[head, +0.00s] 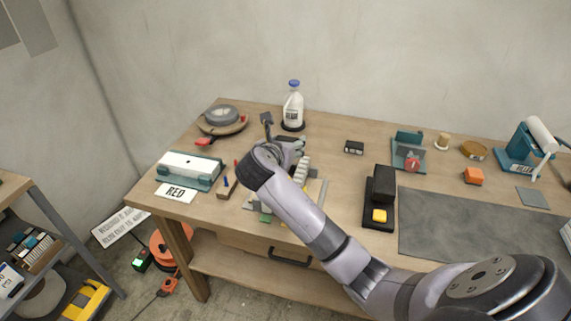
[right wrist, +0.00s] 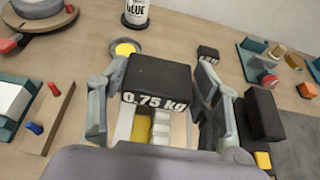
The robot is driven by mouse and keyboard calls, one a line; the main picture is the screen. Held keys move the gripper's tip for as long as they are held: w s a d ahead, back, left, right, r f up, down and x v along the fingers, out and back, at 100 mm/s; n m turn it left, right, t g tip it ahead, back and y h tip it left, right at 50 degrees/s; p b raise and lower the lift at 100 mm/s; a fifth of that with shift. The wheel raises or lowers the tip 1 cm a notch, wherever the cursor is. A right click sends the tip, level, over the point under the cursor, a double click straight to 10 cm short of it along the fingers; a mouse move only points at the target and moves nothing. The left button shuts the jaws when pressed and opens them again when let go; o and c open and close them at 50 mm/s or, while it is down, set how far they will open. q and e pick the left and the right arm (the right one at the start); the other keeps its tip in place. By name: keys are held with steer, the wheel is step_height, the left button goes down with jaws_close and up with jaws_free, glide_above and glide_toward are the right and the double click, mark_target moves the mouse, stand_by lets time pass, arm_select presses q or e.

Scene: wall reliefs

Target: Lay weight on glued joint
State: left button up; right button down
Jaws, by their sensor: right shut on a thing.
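My right gripper (right wrist: 157,95) is shut on a black weight (right wrist: 157,72) marked 0.75 kg, with a finger on each side of it. In the wrist view, white ribbed and yellow pieces (right wrist: 160,127) show just below the weight, between the fingers. I cannot tell whether the weight touches them. In the head view, my right arm reaches over the bench and hides the weight and most of the gripper (head: 292,147). Pale pieces (head: 302,168) show beside the arm on a light board. The glued joint itself is not clear. My left gripper is out of view.
A glue bottle (head: 293,106) stands behind the gripper. Right of the arm, a black stand (head: 368,217) holds a tall black block (head: 382,183) and a yellow block (head: 379,215). A small black box (head: 354,147) lies behind. The grey mat (head: 450,225) is clear.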

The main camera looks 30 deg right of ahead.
step_height(320, 180, down, 7)
stand_by(0.5)
steer(key=shift+f+p, duration=0.3)
steer(key=shift+f, duration=0.35)
steer(key=c, duration=0.5)
jaws_free()
steer(key=shift+f, duration=0.15)
steer(key=v, duration=0.8)
steer(key=r+b+v, duration=0.1)
steer(key=v, duration=0.3)
steer(key=shift+s+r, duration=0.1)
steer(key=shift+r, duration=0.05)
